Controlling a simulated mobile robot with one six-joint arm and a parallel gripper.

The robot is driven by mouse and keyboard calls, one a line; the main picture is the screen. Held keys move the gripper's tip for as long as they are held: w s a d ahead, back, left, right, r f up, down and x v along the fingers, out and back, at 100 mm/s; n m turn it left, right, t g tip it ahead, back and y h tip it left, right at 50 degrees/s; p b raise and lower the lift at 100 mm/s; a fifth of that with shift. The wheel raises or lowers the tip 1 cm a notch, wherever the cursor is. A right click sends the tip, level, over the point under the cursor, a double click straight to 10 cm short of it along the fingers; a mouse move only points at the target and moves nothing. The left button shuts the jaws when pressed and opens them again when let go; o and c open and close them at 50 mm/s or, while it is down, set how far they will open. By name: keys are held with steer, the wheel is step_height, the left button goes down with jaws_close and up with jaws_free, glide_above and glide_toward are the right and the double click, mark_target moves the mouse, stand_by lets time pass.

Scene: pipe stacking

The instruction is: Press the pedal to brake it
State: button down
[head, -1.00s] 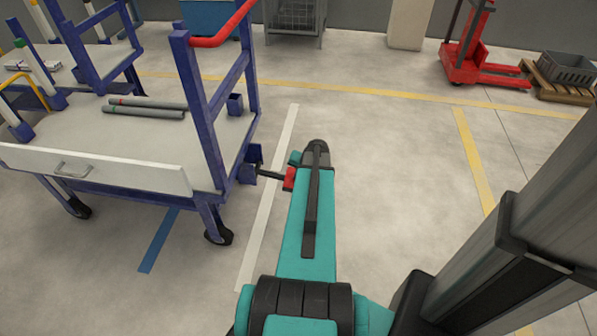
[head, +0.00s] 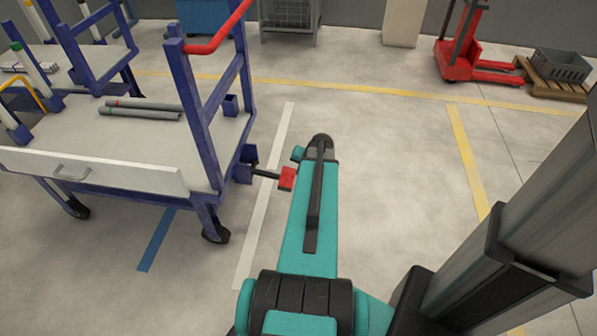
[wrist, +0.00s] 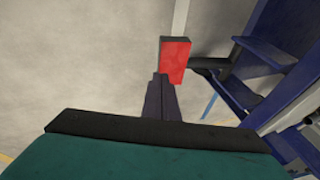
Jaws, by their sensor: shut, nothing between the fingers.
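The red pedal (head: 288,178) sits at the end of a dark bar (head: 266,174) that sticks out from the right side of the blue-framed cart (head: 205,120). In the wrist view the red pedal (wrist: 174,60) is just beyond the tips of my gripper (wrist: 161,82), which is shut and empty. The tips overlap the pedal's lower left edge in that view; I cannot tell if they touch it. In the head view my arm hides the gripper, and the pedal shows just left of the arm.
Two grey pipes (head: 138,109) lie on the cart's white top. A red pallet jack (head: 470,55) and a grey crate (head: 562,64) on a wooden pallet stand at the back right. The floor right of my arm is clear, with yellow lines.

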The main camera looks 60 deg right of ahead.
steer(key=shift+s+p+v, duration=0.2)
steer(key=shift+p+v, duration=0.3)
steer(key=shift+v, duration=1.2)
steer(key=shift+d+f, duration=0.1)
steer(key=shift+d, duration=0.05)
steer(key=w+a+f+n+g+y+p, duration=0.1)
steer(key=w+a+n+p, duration=0.15)
steer(key=a, duration=0.75)
steer(key=w+a+f+n+g+y+p, duration=0.2)
steer(key=w+a+p, duration=0.1)
steer(key=a, duration=0.8)
steer(key=w+a+f+n+g+y+p, duration=0.1)
steer(key=w+a+n+p, duration=0.15)
steer(key=a, duration=0.75)
steer(key=s+a+n+g+p, duration=0.2)
steer(key=s+a+p, duration=0.1)
steer(key=a, duration=0.4)
steer(key=s+a+r+n+g+h+p, duration=0.1)
steer(key=s+a+n+g+p, duration=0.1)
steer(key=s+a, duration=0.4)
steer(key=s+a+n+g+h+p, duration=0.1)
steer(key=s+a+n+g+p, duration=0.1)
steer(key=a, duration=0.7)
steer(key=s+n+p, duration=0.1)
steer(key=s+p, duration=0.1)
steer(key=shift+s+a+r+n, duration=0.3)
steer(key=shift+s+a+r, duration=0.05)
